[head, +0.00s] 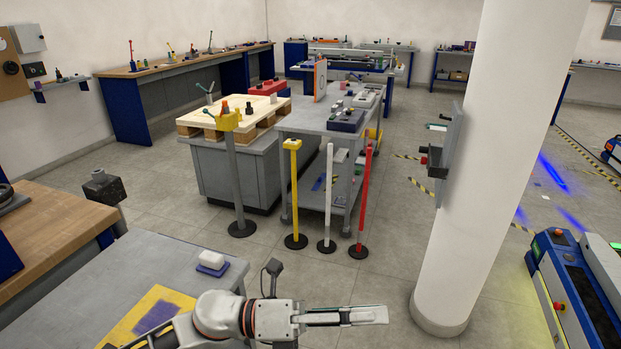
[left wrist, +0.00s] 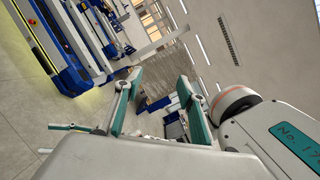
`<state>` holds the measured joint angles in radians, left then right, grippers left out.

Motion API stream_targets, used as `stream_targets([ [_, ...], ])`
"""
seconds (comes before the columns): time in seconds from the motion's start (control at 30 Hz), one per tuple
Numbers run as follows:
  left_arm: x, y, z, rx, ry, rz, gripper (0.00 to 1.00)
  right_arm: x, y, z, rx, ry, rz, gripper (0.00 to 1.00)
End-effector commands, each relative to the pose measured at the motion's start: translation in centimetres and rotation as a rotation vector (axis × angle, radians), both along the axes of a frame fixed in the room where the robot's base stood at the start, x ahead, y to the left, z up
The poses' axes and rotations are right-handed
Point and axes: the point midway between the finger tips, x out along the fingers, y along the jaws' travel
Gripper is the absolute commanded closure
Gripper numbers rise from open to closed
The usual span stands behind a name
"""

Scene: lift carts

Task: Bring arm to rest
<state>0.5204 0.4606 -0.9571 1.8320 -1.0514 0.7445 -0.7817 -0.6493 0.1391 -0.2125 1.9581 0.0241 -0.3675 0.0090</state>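My left gripper (head: 384,315) reaches in from the bottom left of the head view and points to the right, seen from the side. It is held out over the floor, past the right edge of a grey table (head: 170,262). In the left wrist view the two teal-and-grey fingers of the gripper (left wrist: 158,88) stand apart, with nothing between them. My right gripper is not in view.
A white pillar (head: 500,130) stands to the right of the gripper. Yellow (head: 294,190), white (head: 328,200) and red (head: 365,200) posts stand ahead beside a grey cart (head: 302,122). A blue lift cart (head: 570,285) is at the right. Floor between is clear.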

Motion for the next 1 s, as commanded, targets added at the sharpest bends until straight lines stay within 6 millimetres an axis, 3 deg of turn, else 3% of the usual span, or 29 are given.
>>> stream_targets([
  [0.13, 3.0, 1.5, 0.3, -0.180, 0.346, 0.176, 0.60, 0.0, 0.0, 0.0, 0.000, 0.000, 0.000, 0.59],
  [0.27, 6.0, 4.5, -1.8, -0.323, 0.660, 0.334, 0.60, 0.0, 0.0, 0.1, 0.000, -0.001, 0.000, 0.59],
  [0.37, 7.9, 7.8, -5.0, -0.429, 0.905, 0.459, 0.60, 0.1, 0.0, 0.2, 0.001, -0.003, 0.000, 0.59],
  [0.5, 8.7, 13.1, -11.7, -0.571, 1.251, 0.641, 0.60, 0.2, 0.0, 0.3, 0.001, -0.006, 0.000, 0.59],
  [0.67, 6.4, 19.3, -20.7, -0.722, 1.616, 0.844, 0.60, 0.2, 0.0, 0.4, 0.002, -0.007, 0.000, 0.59],
  [0.8, 2.2, 23.9, -27.6, -0.835, 1.874, 1.006, 0.60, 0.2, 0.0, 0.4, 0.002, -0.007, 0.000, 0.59],
  [0.9, -1.0, 26.3, -31.3, -0.900, 2.012, 1.098, 0.60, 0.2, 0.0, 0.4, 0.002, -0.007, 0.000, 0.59],
  [1.0, -3.5, 27.9, -33.7, -0.945, 2.104, 1.164, 0.60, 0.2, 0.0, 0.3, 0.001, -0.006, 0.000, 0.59],
])
